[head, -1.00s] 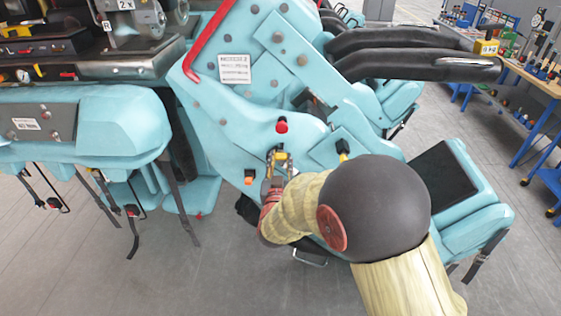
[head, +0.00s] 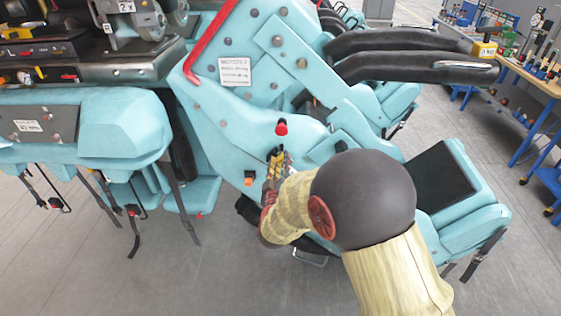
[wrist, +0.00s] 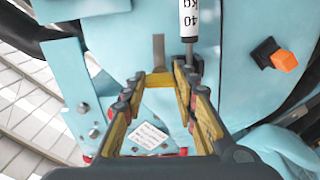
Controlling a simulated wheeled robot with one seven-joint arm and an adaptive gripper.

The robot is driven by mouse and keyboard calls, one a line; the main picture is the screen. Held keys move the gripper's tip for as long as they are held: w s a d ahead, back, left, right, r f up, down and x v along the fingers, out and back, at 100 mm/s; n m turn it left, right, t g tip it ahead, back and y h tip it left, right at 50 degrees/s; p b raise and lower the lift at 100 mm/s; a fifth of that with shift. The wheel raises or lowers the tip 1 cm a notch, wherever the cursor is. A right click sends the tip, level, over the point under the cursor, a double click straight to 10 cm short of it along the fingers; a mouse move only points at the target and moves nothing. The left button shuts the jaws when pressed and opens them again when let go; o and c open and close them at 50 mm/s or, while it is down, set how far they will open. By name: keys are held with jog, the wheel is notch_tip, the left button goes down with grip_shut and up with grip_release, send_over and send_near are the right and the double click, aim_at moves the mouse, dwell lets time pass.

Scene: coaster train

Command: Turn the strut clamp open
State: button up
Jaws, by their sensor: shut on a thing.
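My gripper (head: 276,162) is at the turquoise side panel of the ride car, below a red knob (head: 281,127). In the wrist view its yellow-padded fingers (wrist: 160,82) are shut on the strut clamp, of which a yellow crosspiece (wrist: 159,78) shows between the fingertips. A flat grey strip (wrist: 158,50) stands out beyond the crosspiece. The white strut cylinder (wrist: 188,20), marked 40 kg, and its thin rod are just right of it. In the head view the clamp is largely hidden by my fingers, and its exact turn angle is hard to tell.
A white sign (head: 235,71) and red bar (head: 205,45) are above. Black padded bars (head: 400,68) and a seat (head: 455,195) lie right.

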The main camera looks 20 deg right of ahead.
dwell(0.4)
jog(key=o, duration=1.1)
jog(key=shift+o, duration=0.3)
jog(key=v, duration=1.2)
